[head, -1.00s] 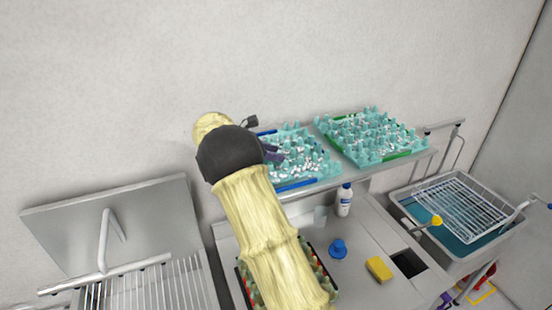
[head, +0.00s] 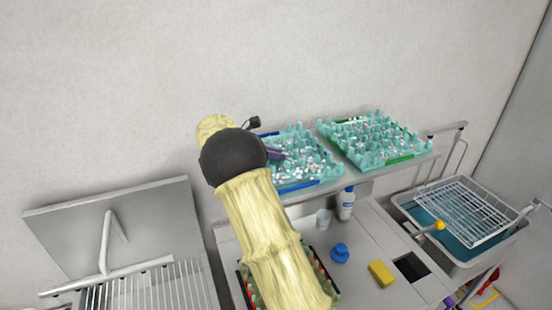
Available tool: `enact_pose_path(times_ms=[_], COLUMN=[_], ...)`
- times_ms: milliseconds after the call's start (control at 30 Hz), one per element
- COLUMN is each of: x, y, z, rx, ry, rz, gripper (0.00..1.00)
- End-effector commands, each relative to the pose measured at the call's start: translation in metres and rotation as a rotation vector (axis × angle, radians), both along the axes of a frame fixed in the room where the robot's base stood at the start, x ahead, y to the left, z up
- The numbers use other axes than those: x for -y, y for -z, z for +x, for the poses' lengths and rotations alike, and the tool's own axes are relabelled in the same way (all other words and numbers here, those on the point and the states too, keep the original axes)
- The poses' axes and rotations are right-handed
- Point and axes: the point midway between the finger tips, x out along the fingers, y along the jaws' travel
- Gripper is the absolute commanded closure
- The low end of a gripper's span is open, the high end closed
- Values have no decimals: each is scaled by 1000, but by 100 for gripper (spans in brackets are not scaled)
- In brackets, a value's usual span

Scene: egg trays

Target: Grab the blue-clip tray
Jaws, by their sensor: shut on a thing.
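The blue-clip tray (head: 318,176) is teal with many upright pegs, holds small white pieces, and has blue clips (head: 297,187) on its edges. It sits on the raised shelf, left of a similar teal tray with green clips (head: 400,159). My gripper (head: 278,153) is at the left side of the blue-clip tray, shut on it; my wrist and yellow-sleeved arm hide the tray's left edge and the exact contact.
A white bottle (head: 346,203), a clear cup (head: 324,217), a blue object (head: 340,252) and a yellow sponge (head: 381,273) stand on the counter below. Another tray (head: 243,283) lies partly under my arm. A sink with a wire rack (head: 468,208) is at right.

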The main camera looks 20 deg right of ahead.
Motion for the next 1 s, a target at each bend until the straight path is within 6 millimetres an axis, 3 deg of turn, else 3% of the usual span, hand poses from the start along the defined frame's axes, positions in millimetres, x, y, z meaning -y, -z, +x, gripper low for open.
enact_pose_path(times_ms=[167,500,700,1000], x=[0,0,0,0], y=[-21,-84,-96,-96], z=[0,0,0,0], rx=[8,4,1,1], ry=[1,0,0,0], rz=[0,-1,-1,-1], gripper=[100,100,100,100])
